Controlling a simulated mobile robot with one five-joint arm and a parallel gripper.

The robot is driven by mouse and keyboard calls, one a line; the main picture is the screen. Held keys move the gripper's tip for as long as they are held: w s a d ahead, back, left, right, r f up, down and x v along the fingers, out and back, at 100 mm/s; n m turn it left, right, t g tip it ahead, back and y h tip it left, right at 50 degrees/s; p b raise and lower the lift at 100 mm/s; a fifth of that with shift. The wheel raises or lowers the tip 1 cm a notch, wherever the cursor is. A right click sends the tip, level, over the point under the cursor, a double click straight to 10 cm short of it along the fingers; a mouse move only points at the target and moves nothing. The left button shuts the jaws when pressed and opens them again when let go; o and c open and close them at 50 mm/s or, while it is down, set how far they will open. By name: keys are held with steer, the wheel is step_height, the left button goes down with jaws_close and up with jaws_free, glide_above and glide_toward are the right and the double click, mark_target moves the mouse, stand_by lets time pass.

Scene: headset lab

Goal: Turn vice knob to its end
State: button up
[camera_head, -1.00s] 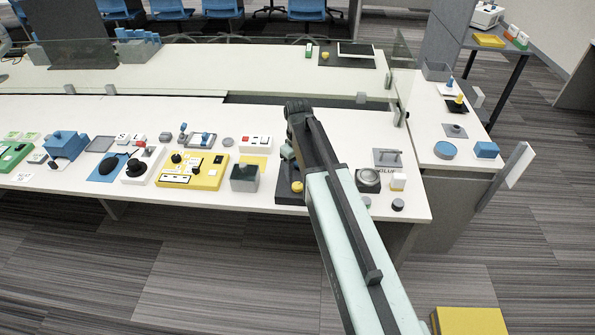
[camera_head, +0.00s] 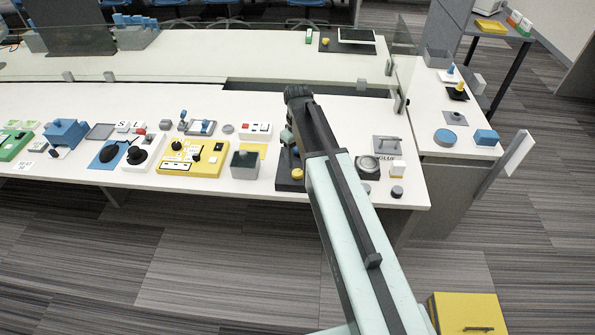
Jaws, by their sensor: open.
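A dark base plate (camera_head: 284,183) lies on the white table, left of my arm. It carries grey-green blocks (camera_head: 287,136) and a round yellow knob (camera_head: 297,174). It looks like the vice, but my arm covers its right part. My gripper (camera_head: 297,93) is at the far end of my arm and appears just beyond the vice in the picture. It is open with nothing seen in it. Its fingers are small and dark, and I cannot tell whether they touch anything.
Left of the vice stand a grey open box (camera_head: 244,166) and a yellow control panel (camera_head: 192,158). Right of my arm are a round grey dial (camera_head: 367,166) and a grey plate with a handle (camera_head: 387,145). A glass screen (camera_head: 270,65) runs behind. A yellow box (camera_head: 466,313) stands lower right.

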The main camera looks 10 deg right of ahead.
mark_target(297, 172)
step_height(297, 172, down, 7)
steer(key=b, duration=0.6)
steer(key=shift+f, duration=0.1)
jaws_close()
steer(key=n, duration=0.4)
steer(key=shift+n, duration=2.2)
